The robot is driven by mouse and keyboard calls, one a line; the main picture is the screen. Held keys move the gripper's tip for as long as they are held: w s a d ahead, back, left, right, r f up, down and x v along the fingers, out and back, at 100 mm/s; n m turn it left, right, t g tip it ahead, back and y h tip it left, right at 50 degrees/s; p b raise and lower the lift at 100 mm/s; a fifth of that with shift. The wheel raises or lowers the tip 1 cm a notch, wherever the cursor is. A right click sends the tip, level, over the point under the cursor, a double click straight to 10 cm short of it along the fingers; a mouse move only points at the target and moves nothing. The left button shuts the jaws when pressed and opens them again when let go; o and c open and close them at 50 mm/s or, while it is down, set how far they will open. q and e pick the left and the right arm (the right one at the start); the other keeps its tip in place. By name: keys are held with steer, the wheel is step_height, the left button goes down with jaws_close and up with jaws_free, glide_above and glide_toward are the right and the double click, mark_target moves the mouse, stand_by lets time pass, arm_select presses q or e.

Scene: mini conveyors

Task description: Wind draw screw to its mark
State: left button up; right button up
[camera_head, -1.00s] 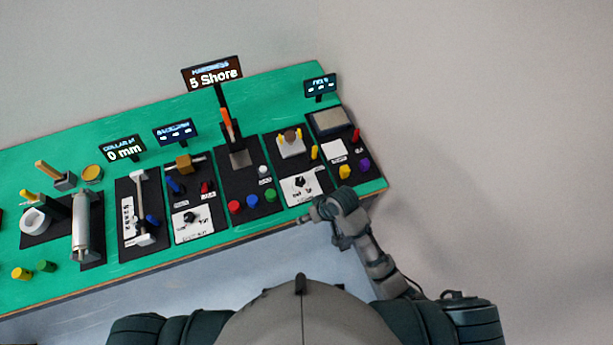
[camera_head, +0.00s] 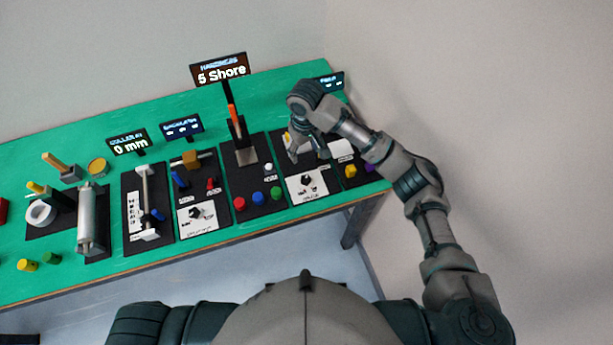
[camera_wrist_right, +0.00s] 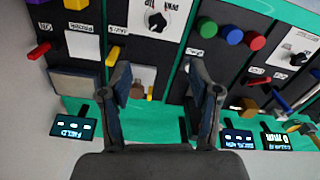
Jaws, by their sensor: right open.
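The display reading "COLLAR AT 0 mm" (camera_head: 128,142) stands behind a black panel with a pale rod between white end blocks (camera_head: 145,190), probably the draw screw. A blue handle (camera_head: 158,214) sits at its right side. My right gripper (camera_head: 308,148) is far to the right of it, above the panel with a black dial (camera_head: 306,180). In the right wrist view the gripper (camera_wrist_right: 158,72) is open and empty. A pale block with a brownish top (camera_wrist_right: 145,78) shows between its fingers. My left gripper is not in view.
Several coloured buttons (camera_head: 258,198) line the front. A silver cylinder (camera_head: 87,220) is at left. Bare green table (camera_head: 60,135) lies behind the panels.

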mark_target(306, 179)
steer(key=f, duration=1.7)
steer(key=shift+d+b, duration=0.2)
steer(key=shift+b, duration=0.1)
steer(key=c, duration=1.2)
